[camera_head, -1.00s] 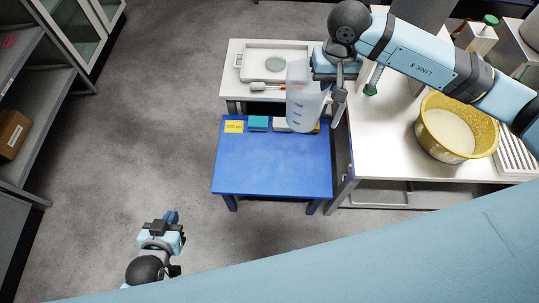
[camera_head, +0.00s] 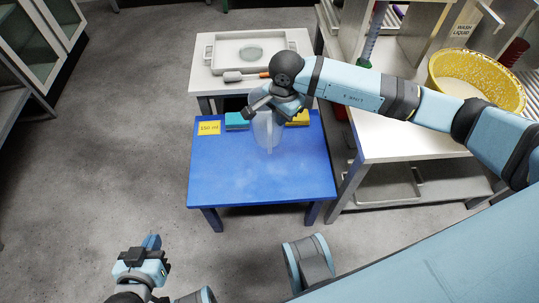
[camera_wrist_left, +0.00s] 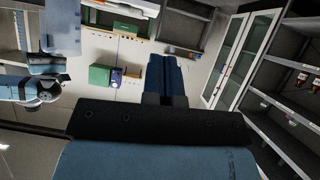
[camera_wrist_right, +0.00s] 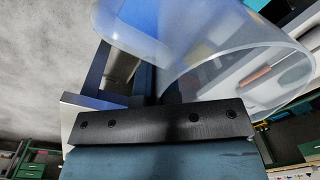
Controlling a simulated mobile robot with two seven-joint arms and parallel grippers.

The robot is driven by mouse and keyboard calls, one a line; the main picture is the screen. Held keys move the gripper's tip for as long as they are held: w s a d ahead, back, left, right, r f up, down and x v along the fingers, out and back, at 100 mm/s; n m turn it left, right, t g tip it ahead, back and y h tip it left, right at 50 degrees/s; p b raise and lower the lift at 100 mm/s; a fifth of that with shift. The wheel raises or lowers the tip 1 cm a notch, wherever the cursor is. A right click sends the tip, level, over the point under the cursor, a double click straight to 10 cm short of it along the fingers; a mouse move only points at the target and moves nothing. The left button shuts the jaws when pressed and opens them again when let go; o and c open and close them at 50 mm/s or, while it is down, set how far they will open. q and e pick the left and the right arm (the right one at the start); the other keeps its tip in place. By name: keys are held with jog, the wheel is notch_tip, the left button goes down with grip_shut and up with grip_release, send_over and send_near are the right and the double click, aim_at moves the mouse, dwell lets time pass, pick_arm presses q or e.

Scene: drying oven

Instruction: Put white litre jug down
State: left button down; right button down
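The white translucent litre jug (camera_head: 268,132) is over the rear middle of the blue table (camera_head: 250,182) in the head view. I cannot tell whether its base touches the top. My right gripper (camera_head: 268,103) is at the jug's upper part and appears shut on it; the wrist hides the exact grip. In the right wrist view the jug's open rim (camera_wrist_right: 285,100) is close beside the narrow fingers (camera_wrist_right: 143,82). My left gripper (camera_head: 150,243) is empty, low over the floor at the lower left, with its fingers (camera_wrist_left: 166,78) together.
A yellow label card (camera_head: 208,128), a teal block (camera_head: 237,120) and a yellow block (camera_head: 298,118) line the blue table's rear edge. Behind is a white table with a tray (camera_head: 215,57). A yellow basin (camera_head: 475,75) stands on the right bench. The blue table's front is clear.

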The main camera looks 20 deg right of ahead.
notch_tip(320, 180, down, 18)
jog(key=b, duration=0.3)
jog(key=c, duration=1.3)
grip_release()
